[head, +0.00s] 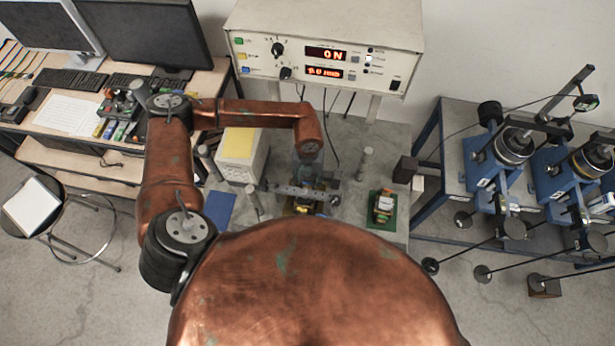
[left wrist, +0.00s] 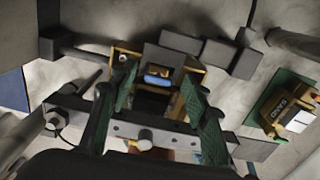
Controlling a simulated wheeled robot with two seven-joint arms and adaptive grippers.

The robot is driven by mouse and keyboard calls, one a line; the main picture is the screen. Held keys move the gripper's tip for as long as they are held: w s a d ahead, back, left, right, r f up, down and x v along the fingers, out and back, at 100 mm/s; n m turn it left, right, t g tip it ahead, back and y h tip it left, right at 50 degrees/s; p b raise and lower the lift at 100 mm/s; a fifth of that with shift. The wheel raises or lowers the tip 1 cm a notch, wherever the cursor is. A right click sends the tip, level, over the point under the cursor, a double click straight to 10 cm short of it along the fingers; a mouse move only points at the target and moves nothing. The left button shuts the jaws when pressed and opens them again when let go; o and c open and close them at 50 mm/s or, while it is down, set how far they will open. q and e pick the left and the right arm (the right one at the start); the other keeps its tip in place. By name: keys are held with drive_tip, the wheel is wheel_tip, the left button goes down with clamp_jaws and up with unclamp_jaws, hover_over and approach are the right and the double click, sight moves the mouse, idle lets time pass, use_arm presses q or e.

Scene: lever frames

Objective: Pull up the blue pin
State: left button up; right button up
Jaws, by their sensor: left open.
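The blue pin (left wrist: 158,81) is a small, short blue bar in the left wrist view, lying crosswise in a brass and dark metal fixture (left wrist: 125,57). My left gripper (left wrist: 160,73) is open, with its green-padded fingers on either side of the pin in that view. I see no contact between the fingers and the pin. How far the fingertips are above the pin is hard to tell. In the head view the left gripper (head: 306,178) hangs over the bench, and the pin is hidden there. My right gripper is in neither view.
A green-based block (head: 383,206) stands to the right of the fixture, with an upright grey post (head: 365,163) near it. A white box with a yellow top (head: 239,143) is to the left. A control unit (head: 325,45) stands behind. Blue lever frames (head: 485,160) are at right.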

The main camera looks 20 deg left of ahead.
use_arm(q)
drive_tip(key=shift+s+f, duration=0.15)
drive_tip(key=shift+f, duration=0.3)
drive_tip(key=shift+c, duration=0.2)
drive_tip(key=shift+s+a+f, duration=0.1)
clamp_jaws()
